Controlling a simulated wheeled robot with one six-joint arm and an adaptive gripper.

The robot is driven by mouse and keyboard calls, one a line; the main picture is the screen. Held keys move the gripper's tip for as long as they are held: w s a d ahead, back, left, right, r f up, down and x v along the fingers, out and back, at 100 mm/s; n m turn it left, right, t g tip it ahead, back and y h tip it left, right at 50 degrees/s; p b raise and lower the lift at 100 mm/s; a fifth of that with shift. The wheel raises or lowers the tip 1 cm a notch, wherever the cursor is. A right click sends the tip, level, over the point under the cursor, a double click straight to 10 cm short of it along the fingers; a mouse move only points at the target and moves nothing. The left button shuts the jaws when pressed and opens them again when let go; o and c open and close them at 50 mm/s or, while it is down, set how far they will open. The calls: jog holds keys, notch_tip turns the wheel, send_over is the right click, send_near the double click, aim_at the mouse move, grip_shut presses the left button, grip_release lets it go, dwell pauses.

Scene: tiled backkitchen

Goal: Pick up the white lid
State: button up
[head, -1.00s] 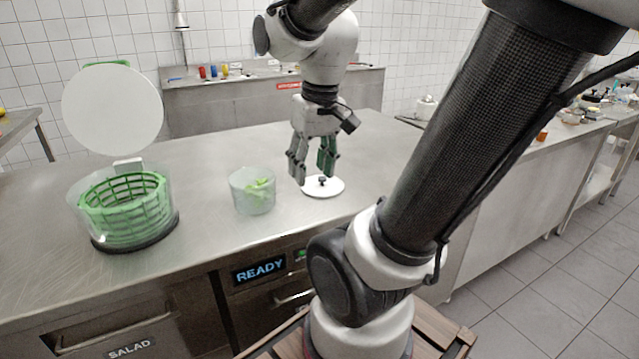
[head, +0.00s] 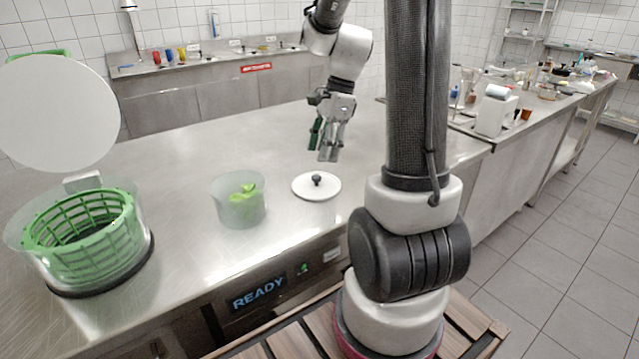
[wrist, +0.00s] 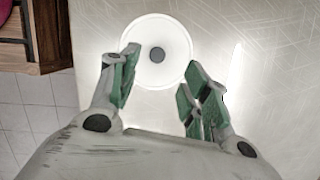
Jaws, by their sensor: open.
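The white lid (head: 304,188) is a round flat disc with a black knob (head: 317,180). It lies on the steel counter, right of a clear container. My gripper (head: 325,152) is open and empty, above and behind the lid in the head view. In the wrist view the lid (wrist: 150,70) lies beyond the fingertips, with its dark knob (wrist: 156,54) near the middle. My open gripper (wrist: 158,72) shows green finger pads on both sides, and the left fingertip overlaps the lid's edge in the picture. Nothing is between the fingers.
A clear container (head: 240,208) with green leaves stands left of the lid. A salad spinner with a green basket (head: 85,235) and a large raised white disc (head: 55,112) stands at the far left. The steel counter (head: 215,150) behind them is clear.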

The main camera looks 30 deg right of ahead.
aim_at(317, 176)
jog(key=x, duration=0.7)
jog(key=shift+s+f, duration=0.1)
jog(key=shift+s, duration=0.2)
jog(key=c, duration=0.9)
